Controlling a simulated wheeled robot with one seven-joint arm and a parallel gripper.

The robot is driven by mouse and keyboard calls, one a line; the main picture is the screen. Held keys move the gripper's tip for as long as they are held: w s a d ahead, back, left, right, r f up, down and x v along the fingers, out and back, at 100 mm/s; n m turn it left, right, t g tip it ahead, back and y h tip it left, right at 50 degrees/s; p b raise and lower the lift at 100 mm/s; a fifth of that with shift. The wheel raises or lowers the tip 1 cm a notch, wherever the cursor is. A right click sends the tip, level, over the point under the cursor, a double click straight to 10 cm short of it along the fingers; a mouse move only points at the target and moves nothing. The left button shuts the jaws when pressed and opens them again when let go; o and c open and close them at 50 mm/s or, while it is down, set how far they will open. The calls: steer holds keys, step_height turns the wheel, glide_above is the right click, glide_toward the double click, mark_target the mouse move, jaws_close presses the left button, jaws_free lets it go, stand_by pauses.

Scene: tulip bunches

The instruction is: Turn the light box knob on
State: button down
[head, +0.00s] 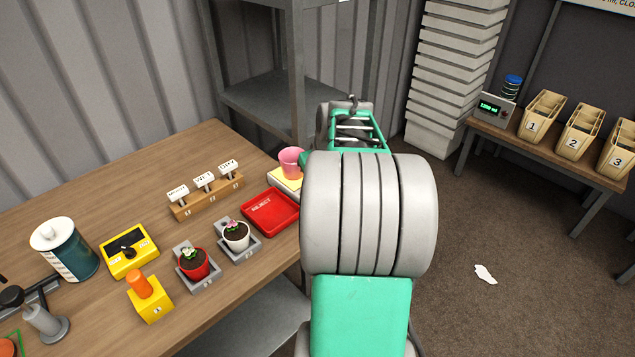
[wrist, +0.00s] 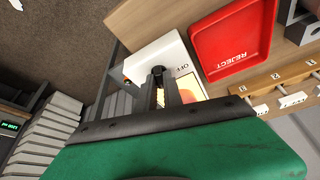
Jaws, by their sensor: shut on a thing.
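The light box (head: 283,186) stands at the right end of the wooden table, beside the red tray. In the wrist view it is a white box (wrist: 148,60) with an "OFF" label and a bright, pale yellow panel (wrist: 188,87) partly behind my fingers. My gripper (wrist: 166,80) is at the box's face, its dark fingers shut on the knob (wrist: 157,71). The fingers cover most of the knob, so I cannot tell its setting. In the head view my arm hides my gripper and the knob.
A pink cup (head: 291,160) is at the light box. Grey shelving (head: 265,100) stands behind.

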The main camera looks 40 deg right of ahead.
steer(key=shift+a+m+h, duration=0.1)
steer(key=shift+m+h, duration=0.3)
steer(key=shift+m, duration=0.8)
steer(key=c, duration=1.5)
jaws_free()
steer(key=shift+g, duration=0.3)
steer(key=shift+r, duration=0.1)
steer(key=v, duration=0.7)
steer(key=shift+s+a+r, duration=0.1)
steer(key=shift+r, duration=0.2)
